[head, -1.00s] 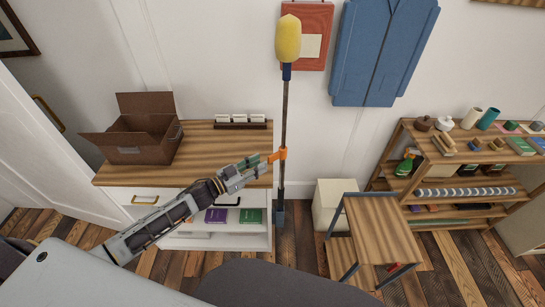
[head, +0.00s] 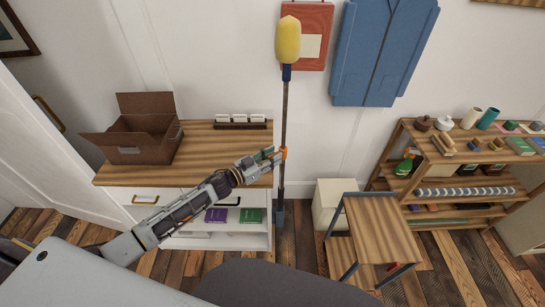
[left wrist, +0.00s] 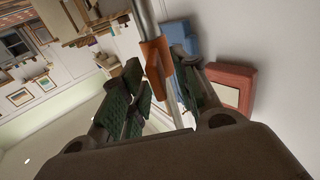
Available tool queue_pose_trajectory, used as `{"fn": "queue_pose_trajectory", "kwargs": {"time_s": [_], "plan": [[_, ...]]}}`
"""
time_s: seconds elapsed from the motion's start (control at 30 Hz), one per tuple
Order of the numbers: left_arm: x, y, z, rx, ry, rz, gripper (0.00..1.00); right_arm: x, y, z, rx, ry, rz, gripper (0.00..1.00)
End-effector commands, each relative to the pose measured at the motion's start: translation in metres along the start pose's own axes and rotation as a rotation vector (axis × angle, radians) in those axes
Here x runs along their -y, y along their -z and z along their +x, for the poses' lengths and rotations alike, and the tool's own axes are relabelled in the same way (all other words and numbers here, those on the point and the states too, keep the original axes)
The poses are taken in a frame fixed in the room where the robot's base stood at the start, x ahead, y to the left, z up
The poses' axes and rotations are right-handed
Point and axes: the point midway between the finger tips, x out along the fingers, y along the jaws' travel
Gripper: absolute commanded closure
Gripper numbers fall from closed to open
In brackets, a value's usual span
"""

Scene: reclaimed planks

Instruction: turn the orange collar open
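The orange collar (head: 284,153) sits partway up an upright dark pole (head: 284,110) that has a yellow duster head (head: 288,40) on top. My left gripper (head: 273,157) reaches the collar from the left. In the left wrist view the collar (left wrist: 155,60) shows between the two green-padded fingers of my left gripper (left wrist: 160,88). The fingers are apart, with a gap beside the collar, so the gripper looks open around it. Part of the collar is hidden behind the fingers in the head view. My right gripper is not in view.
A wooden-topped cabinet (head: 200,172) stands behind my left arm, with an open brown box (head: 140,145) and a rack of white cards (head: 240,121) on it. A small wooden stand (head: 378,225) and a white bin (head: 333,200) are right of the pole.

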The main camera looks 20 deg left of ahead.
Motion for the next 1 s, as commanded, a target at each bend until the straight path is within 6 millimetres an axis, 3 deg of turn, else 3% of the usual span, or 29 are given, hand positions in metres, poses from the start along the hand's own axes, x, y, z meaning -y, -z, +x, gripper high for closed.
{"fn": "queue_pose_trajectory", "kwargs": {"time_s": [0.4, 0.63, 1.0], "plan": [[0.0, 0.0, 0.003, 0.001, 0.0, 0.0, 0.71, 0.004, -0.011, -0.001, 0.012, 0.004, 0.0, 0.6], [0.0, 0.0, 0.003, 0.0, 0.0, 0.0, 1.0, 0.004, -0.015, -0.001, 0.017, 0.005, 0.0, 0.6], [0.0, 0.0, 0.003, 0.001, 0.0, 0.0, 1.0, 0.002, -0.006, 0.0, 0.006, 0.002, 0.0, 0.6]]}}
